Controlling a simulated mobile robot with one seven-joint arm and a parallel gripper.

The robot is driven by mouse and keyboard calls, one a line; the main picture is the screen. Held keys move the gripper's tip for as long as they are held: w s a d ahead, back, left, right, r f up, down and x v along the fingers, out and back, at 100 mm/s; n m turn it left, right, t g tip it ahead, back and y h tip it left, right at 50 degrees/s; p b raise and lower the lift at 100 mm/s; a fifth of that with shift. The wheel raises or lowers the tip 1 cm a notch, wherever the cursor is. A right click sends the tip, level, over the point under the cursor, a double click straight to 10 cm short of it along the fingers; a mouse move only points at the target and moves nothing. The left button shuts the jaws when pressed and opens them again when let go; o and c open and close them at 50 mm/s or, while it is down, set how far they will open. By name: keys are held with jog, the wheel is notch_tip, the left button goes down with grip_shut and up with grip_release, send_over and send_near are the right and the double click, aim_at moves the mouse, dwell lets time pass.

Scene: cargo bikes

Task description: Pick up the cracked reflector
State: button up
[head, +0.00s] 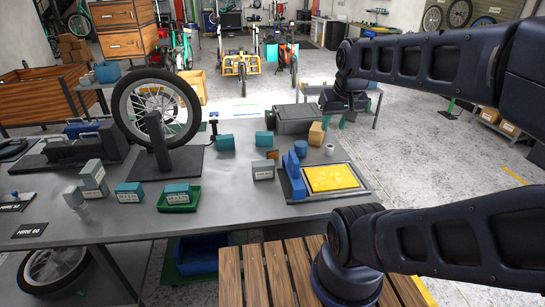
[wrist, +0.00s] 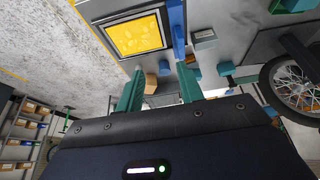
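A small amber-brown square piece (head: 272,154) stands on the grey workbench (head: 235,188), behind a grey box (head: 263,171). In the wrist view a tan box (wrist: 164,67) lies beyond the fingertips.
A yellow pad in a tray (head: 331,178) with a blue block (head: 301,148) lies at the bench's right. A dark grey case (head: 296,119) stands at the back. A wheel on a stand (head: 156,107), teal boxes (head: 225,142) and a green tray (head: 180,203) are left.

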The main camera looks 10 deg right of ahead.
jog(key=n+g+h, duration=0.4)
jog(key=n, duration=1.6)
send_over(272, 151)
jog(key=a, duration=0.3)
notch_tip(272, 151, down, 24)
jog(key=shift+h, duration=0.3)
jog(key=x, duration=0.4)
jog(key=shift+s+a+f, duration=0.1)
jog(key=shift+s+f, duration=0.25)
jog(key=shift+f, duration=0.05)
jog(key=shift+w+x, duration=0.15)
jog(key=shift+x, duration=1.3)
jog(key=shift+w+x, duration=0.15)
jog(key=shift+x, duration=1.3)
jog(key=shift+a, duration=0.1)
jog(key=shift+c, duration=0.3)
